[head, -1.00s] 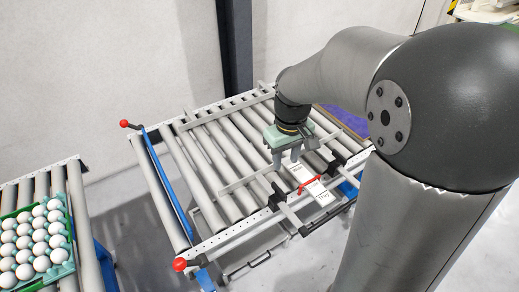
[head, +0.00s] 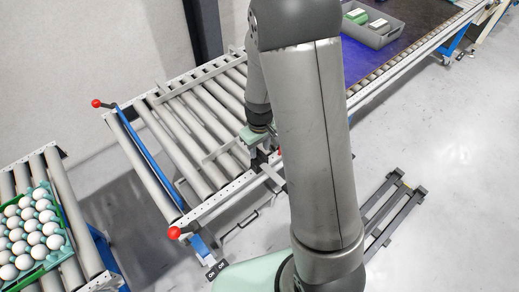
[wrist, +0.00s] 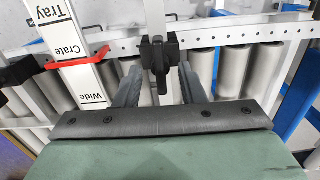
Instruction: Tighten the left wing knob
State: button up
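A black wing knob (wrist: 161,80) on a black clamp block (wrist: 172,50) shows in the wrist view, at the perforated rail. My gripper (wrist: 158,72) is open, with one finger on each side of the knob and visible gaps between. In the head view my gripper (head: 259,155) is low at the near-right side of the roller table, partly hidden by my arm. The knob itself cannot be made out there. Left of the gripper in the wrist view is a white sign strip (wrist: 85,80) reading Tray, Crate and Wide, with a red pointer (wrist: 78,57) across it.
The perforated rail (wrist: 225,33) and rollers (wrist: 237,65) lie beyond the knob. In the head view, a tray of eggs (head: 58,258) is on the left rollers. A grey crate (head: 372,38) sits on the conveyor at the upper right. The floor at right has a dark metal frame (head: 385,215).

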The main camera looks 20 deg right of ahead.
jog(key=shift+f, duration=1.15)
grip_shut()
